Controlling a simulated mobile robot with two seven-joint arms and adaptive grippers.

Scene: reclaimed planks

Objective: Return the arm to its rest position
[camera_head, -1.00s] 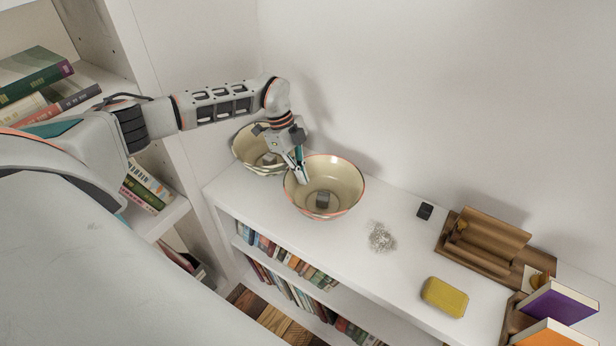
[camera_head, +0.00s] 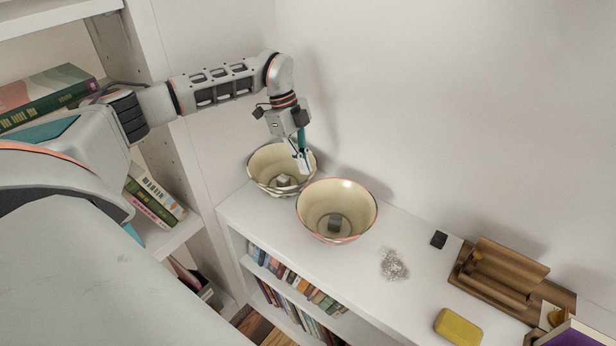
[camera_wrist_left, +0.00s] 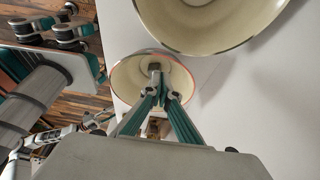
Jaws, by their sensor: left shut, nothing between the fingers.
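My left gripper (camera_head: 304,166) hangs fingers down above the bowls, shut and empty. In the head view its tips overlap the right rim of the back bowl (camera_head: 262,185). In the left wrist view, the teal-sided fingers of the left gripper (camera_wrist_left: 164,92) overlap the orange-rimmed bowl (camera_wrist_left: 119,78).
The bowls stand on a white shelf top (camera_head: 330,268) against a wall. To the right are a clear bumpy item (camera_head: 393,265), a small black item (camera_head: 439,239), a wooden holder (camera_head: 505,270) and a yellow block (camera_head: 458,327). A tall bookcase (camera_head: 178,110) stands left.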

